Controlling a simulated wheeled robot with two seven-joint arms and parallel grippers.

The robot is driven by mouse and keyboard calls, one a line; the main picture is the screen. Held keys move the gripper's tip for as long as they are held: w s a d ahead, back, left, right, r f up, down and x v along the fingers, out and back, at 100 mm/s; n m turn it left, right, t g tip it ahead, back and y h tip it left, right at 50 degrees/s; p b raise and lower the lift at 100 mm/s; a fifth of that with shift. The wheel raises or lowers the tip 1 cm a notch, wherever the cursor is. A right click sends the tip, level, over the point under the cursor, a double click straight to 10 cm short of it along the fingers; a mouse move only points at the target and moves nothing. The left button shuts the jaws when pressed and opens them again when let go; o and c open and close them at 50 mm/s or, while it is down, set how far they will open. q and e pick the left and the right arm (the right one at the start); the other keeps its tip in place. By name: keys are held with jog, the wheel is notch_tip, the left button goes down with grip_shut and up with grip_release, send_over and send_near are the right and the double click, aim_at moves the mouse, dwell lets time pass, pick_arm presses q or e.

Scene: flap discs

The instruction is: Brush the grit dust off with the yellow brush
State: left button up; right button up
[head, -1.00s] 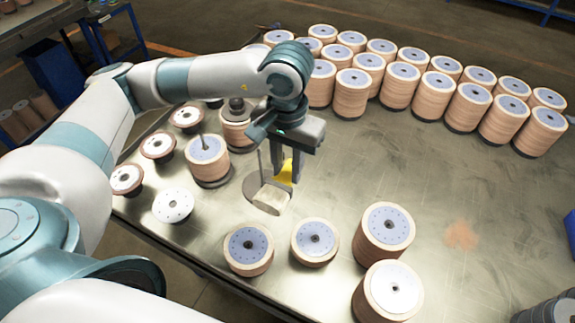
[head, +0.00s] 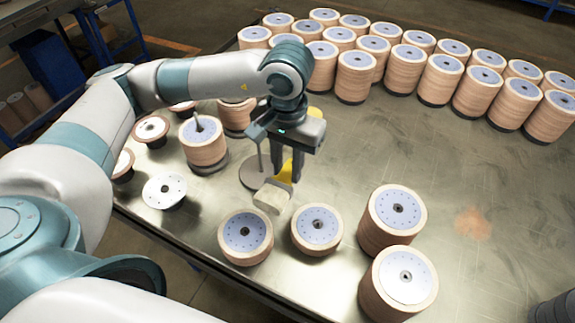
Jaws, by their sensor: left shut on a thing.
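My left gripper (head: 287,172) is shut on the yellow brush (head: 284,177), above the table near the middle of the view. The brush's pale bristle block (head: 273,197) points down toward the front. The grit dust (head: 472,223) is a faint orange-brown patch on the bare metal table (head: 400,150), well to the right of the brush and apart from it. My right gripper does not show.
Two stacks of flap discs (head: 392,218) stand between the brush and the dust, with lower stacks (head: 246,237) in front. A round grey base with a rod (head: 256,172) is just left of the brush. Rows of disc stacks (head: 440,80) line the back. The table around the dust is clear.

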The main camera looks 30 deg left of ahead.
aim_at(287, 172)
pick_arm(q)
notch_tip(287, 172, up, 13)
jog(key=t+p, duration=0.2)
jog(key=p, duration=1)
jog(key=w+d+f+m+g+h, duration=0.1)
jog(key=w+d+f+m+h, duration=0.1)
jog(key=w+d+m+h, duration=0.2)
jog(key=w+d+f+m+g+h, duration=0.1)
jog(key=w+d+m+h, duration=0.3)
jog(key=d+m, duration=0.6)
jog(key=w+d+f+m+g+h, duration=0.1)
jog(key=w+d+f+m+h, duration=0.2)
jog(key=d+m, duration=0.5)
jog(key=shift+w+d+h, duration=0.15)
jog(key=shift+w+h, duration=0.25)
jog(key=shift+h, duration=0.2)
